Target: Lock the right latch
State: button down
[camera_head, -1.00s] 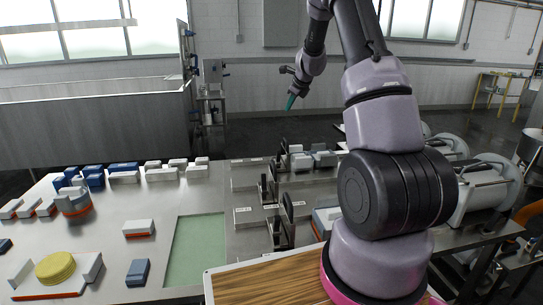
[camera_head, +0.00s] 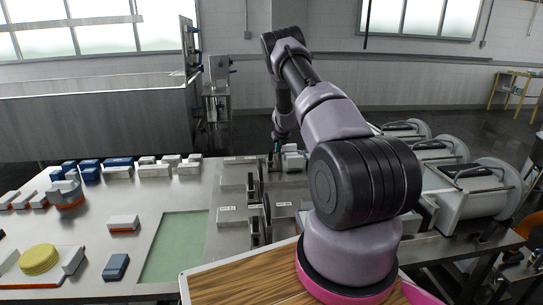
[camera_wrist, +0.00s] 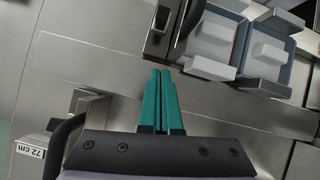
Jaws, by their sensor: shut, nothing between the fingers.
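My gripper (camera_head: 276,157) is shut and empty; its teal fingers point down over the metal worktop near the row of black upright parts. In the wrist view, the closed fingertips (camera_wrist: 161,72) lie just below a black latch-like part (camera_wrist: 162,20) on a metal block, apart from it in the picture. In the head view, black upright parts (camera_head: 254,225) stand between labelled metal plates. I cannot tell which of these is the right latch.
Grey-blue boxes with white blocks (camera_wrist: 211,45) sit close right of the fingertips. A green recessed panel (camera_head: 176,245) and small blocks lie on the left worktop (camera_head: 95,215). Large grey cylinders (camera_head: 470,190) stand at the right. A wooden board (camera_head: 240,280) is in front.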

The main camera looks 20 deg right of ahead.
aim_at(270, 155)
jog(key=shift+f, duration=0.15)
jog(key=x, duration=1)
jog(key=shift+w+r, duration=0.25)
jog(key=shift+w, duration=0.3)
jog(key=shift+w+r, duration=0.25)
jog(key=shift+w, duration=0.35)
jog(key=shift+w+d, duration=0.15)
jog(key=shift+w, duration=0.2)
jog(key=shift+w+r, duration=0.25)
jog(key=shift+w, duration=0.15)
jog(key=shift+w+r, duration=0.15)
jog(key=shift+w, duration=0.05)
